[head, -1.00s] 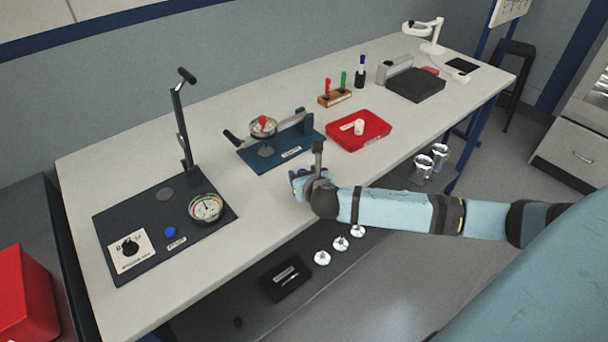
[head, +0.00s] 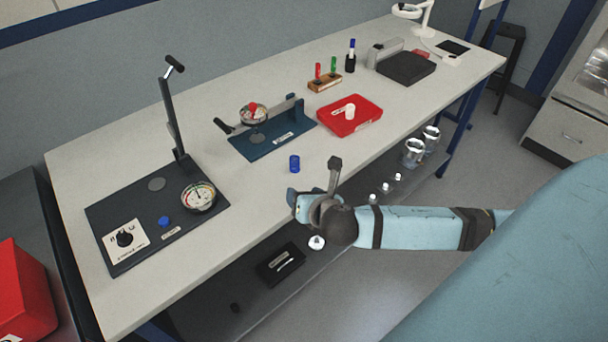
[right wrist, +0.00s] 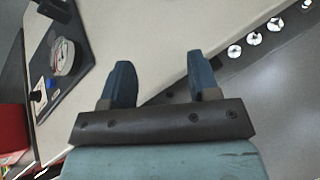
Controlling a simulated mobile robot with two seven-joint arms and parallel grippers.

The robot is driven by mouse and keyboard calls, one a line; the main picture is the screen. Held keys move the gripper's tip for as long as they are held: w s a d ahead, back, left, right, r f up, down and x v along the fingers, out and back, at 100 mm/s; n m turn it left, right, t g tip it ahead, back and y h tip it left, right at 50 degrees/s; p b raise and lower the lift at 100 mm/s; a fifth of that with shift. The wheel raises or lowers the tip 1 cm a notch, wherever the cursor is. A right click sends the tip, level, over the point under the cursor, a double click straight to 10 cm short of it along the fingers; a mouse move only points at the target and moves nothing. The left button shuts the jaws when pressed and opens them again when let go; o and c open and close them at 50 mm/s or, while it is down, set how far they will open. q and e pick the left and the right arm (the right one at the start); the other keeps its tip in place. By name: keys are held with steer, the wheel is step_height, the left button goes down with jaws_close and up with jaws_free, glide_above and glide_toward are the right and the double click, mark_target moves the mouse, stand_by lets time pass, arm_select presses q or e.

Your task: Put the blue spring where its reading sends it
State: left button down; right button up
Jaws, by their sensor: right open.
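The blue spring (head: 295,163) stands upright on the bare bench top, in front of the blue fixture. My right gripper (head: 312,203) is open and empty at the bench's front edge, apart from the spring and nearer to me. In the right wrist view its two fingers (right wrist: 160,80) are spread with nothing between them; the spring is not seen there. A dark test stand (head: 140,215) with a lever post, a round dial (head: 198,196) and a selector knob (head: 125,239) stands at the left. The dial's reading is too small to tell. My left gripper is out of view.
A blue fixture (head: 262,147) with a dial and lever, a red tray (head: 362,122) holding a white piece, and a wooden rack (head: 325,83) with red and green pieces stand along the bench. A black tray (head: 280,265) and metal cups (head: 414,153) sit on the lower shelf.

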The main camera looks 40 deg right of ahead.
steer(key=s+a+f+m+y, duration=0.1)
steer(key=s+a+f+m, duration=0.2)
steer(key=m, duration=0.6)
steer(key=s+a+f+m+g+y, duration=0.1)
steer(key=s+a+f+m, duration=0.3)
steer(key=m, duration=0.5)
steer(key=s+a+f+m+y, duration=0.3)
steer(key=s+f+m, duration=0.3)
steer(key=m, duration=0.3)
steer(key=shift+s+a+f, duration=0.4)
steer(key=shift+s+a, duration=0.2)
steer(key=shift+a, duration=0.05)
step_height(320, 180, up, 10)
steer(key=p, duration=1.2)
steer(key=shift+s+d+r, duration=0.25)
steer(key=shift+d, duration=0.1)
steer(key=shift+w+r, duration=0.1)
steer(key=shift+r, duration=0.2)
